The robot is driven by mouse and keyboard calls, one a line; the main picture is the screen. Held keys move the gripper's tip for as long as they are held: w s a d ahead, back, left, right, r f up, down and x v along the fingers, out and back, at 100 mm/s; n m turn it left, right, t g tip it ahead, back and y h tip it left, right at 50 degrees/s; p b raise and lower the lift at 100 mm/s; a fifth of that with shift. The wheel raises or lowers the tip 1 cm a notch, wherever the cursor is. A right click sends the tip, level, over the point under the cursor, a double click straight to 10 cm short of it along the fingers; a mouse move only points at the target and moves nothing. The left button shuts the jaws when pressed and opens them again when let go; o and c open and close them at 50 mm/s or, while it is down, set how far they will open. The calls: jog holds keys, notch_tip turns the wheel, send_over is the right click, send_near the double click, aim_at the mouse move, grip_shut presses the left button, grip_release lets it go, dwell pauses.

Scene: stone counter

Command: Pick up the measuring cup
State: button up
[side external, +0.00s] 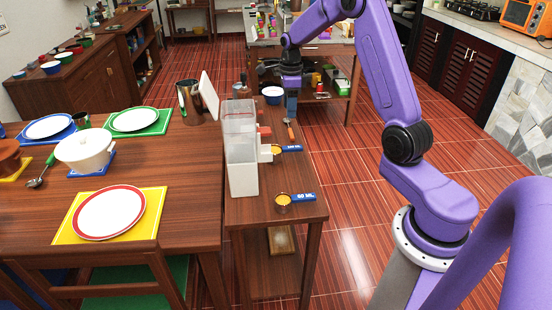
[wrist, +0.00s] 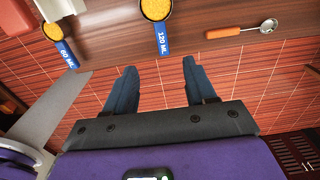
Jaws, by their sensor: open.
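Two measuring cups with blue handles and yellow contents sit on the narrow wooden side table. The 120 ML cup (wrist: 157,10) is at the top of the wrist view, its handle (wrist: 163,42) pointing toward my gripper (wrist: 160,68). In the side view this cup (side external: 277,150) is the farther one, beside the clear dispenser. The 60 ML cup (side external: 283,201) is nearer the table's front; it also shows at the upper left of the wrist view (wrist: 57,32). My gripper (side external: 291,108) is open and empty, apart from both cups, near the table's far end.
A spoon with an orange handle (wrist: 228,33) lies right of the 120 ML cup. A tall clear dispenser (side external: 240,145) stands left of the cups. A blue bowl (side external: 272,93) is at the far end. The floor right of the table (side external: 345,170) is free.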

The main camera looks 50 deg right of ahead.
aim_at(288, 147)
notch_tip(288, 147, down, 17)
jog(key=shift+w+f, duration=0.1)
jog(key=shift+f, duration=0.05)
dwell(0.6)
jog(key=shift+c, duration=0.3)
grip_shut()
